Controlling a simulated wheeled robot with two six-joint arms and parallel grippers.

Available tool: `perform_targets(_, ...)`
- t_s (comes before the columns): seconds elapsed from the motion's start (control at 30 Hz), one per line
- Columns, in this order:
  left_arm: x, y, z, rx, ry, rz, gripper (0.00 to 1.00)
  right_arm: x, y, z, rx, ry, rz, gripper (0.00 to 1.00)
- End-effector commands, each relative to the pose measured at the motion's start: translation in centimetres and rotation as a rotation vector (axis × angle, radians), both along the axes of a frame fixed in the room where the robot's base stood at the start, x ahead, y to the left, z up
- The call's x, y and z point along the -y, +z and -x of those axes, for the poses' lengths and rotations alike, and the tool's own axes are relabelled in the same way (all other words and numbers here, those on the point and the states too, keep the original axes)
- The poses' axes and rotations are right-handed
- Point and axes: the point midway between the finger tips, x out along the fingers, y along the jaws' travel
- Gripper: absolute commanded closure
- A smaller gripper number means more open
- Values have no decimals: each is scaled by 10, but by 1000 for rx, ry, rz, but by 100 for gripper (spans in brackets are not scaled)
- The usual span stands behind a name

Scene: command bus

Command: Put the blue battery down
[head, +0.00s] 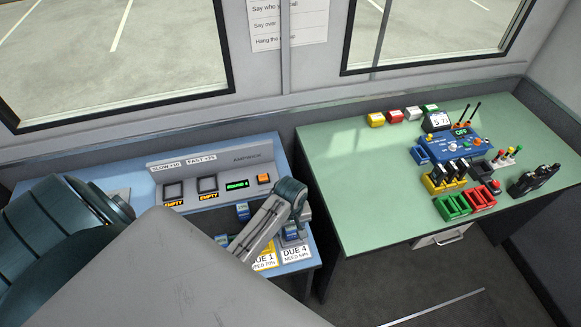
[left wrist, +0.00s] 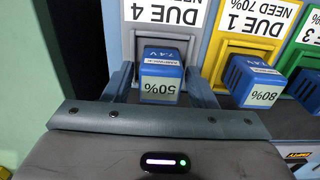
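The blue battery marked 50% (left wrist: 161,75) stands at the grey bay labelled DUE 4 (left wrist: 166,12). My left gripper (left wrist: 160,88) has one finger on each side of it, with what looks like a narrow gap at each side. The battery's lower end is hidden, so how deep it sits cannot be seen. In the head view the left gripper is over the right end of the blue charging bench (head: 135,174), beside the DUE 4 label (head: 294,251). My right gripper is not in view.
A blue battery marked 80% (left wrist: 257,88) stands close by in the yellow DUE 1 bay (left wrist: 250,45). Another battery stands past it by the green bay. Two chargers read EMPTY. The green table (head: 350,190) at right holds a radio and coloured blocks.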

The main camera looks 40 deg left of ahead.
Motion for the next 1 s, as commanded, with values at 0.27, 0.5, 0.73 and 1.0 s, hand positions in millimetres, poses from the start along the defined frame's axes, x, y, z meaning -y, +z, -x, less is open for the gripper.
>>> perform_targets(0.27,0,0,0,0,0,0,42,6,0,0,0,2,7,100)
perform_targets(0.5,0,17,-1,6,0,0,42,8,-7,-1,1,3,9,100)
perform_targets(0.73,0,68,-2,8,-1,0,42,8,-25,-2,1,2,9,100)
perform_targets(1.0,0,118,0,-1,1,0,42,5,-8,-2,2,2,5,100)
